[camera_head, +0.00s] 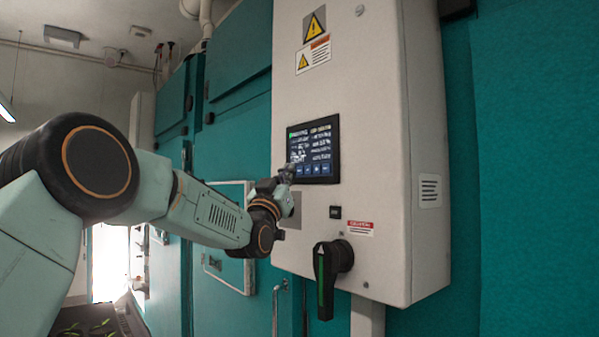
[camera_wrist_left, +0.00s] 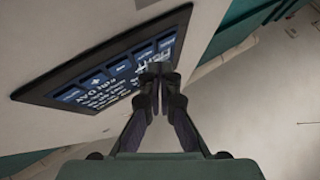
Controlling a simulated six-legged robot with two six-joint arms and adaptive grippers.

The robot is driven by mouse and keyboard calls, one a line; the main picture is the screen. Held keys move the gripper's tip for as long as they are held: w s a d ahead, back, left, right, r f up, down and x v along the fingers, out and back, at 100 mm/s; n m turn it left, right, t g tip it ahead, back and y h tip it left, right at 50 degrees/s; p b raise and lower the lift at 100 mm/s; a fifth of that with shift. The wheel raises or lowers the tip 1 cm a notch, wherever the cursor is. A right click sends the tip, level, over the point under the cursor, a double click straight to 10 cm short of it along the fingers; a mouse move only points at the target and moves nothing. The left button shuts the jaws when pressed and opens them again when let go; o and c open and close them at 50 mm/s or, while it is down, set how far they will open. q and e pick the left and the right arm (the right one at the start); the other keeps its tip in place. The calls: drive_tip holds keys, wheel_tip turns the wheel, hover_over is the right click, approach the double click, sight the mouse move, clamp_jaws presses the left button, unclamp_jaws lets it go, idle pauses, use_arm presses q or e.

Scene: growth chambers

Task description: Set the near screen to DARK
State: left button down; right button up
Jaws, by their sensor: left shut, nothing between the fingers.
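The near screen (camera_head: 322,147) is a dark-framed panel on the front of a white control box, with white text and a row of blue buttons along its bottom edge. My left gripper (camera_head: 288,172) is shut and empty, its fingertips at the screen's lower left corner. My right gripper is not in view.
The white control box (camera_head: 400,200) carries warning labels (camera_head: 315,25) above the screen. A black rotary handle (camera_head: 326,275) with a green stripe sticks out below it. Teal chamber doors (camera_head: 235,130) stand behind and to the left.

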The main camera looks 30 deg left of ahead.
use_arm(q)
drive_tip(key=shift+d+r, duration=0.15)
drive_tip(key=shift+d, duration=0.1)
drive_tip(key=shift+w+a, duration=0.1)
drive_tip(key=shift+w, duration=0.3)
drive_tip(key=shift+s, duration=0.2)
idle(0.3)
drive_tip(key=shift+w, duration=0.1)
